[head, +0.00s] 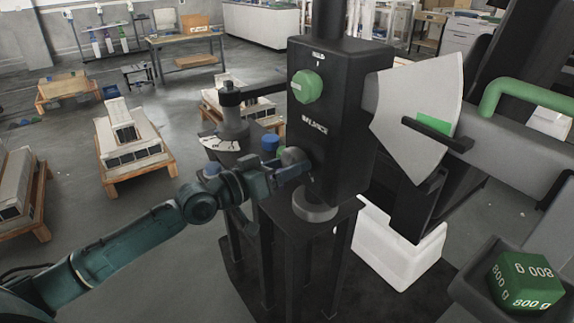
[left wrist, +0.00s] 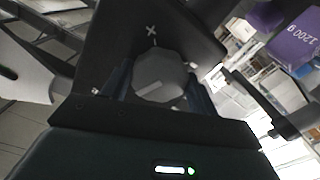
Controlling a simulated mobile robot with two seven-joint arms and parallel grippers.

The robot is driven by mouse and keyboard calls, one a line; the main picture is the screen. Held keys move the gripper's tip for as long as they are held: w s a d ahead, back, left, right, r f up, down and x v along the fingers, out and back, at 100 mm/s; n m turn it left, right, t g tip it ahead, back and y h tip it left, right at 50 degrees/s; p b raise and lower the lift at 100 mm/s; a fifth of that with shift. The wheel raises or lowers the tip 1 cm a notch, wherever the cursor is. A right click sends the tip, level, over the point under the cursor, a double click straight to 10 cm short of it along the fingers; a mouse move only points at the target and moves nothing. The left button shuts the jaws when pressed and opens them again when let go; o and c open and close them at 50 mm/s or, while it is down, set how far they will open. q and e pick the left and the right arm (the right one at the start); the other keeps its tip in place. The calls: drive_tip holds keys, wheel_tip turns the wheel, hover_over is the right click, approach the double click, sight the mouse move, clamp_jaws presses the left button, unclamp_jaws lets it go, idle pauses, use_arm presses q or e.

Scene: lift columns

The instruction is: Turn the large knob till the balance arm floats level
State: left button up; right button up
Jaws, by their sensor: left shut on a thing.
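The grey balance arm (head: 530,160) reaches right from the housing, behind a pale fan-shaped scale (head: 405,95). A dark pointer (head: 446,137) lies over the scale's green band (head: 435,126). My right gripper is not in view.
A green 800 g block (head: 525,283) rests in a dark tray at lower right. A purple 1200 g block (left wrist: 290,38) shows in the left wrist view. A dark stand (head: 285,225) is beneath the housing; pallets stand left.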

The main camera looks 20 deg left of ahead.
use_arm(q)
drive_tip(key=o, duration=1)
drive_tip(key=shift+b+v, duration=1.1)
drive_tip(key=shift+v, duration=5.5)
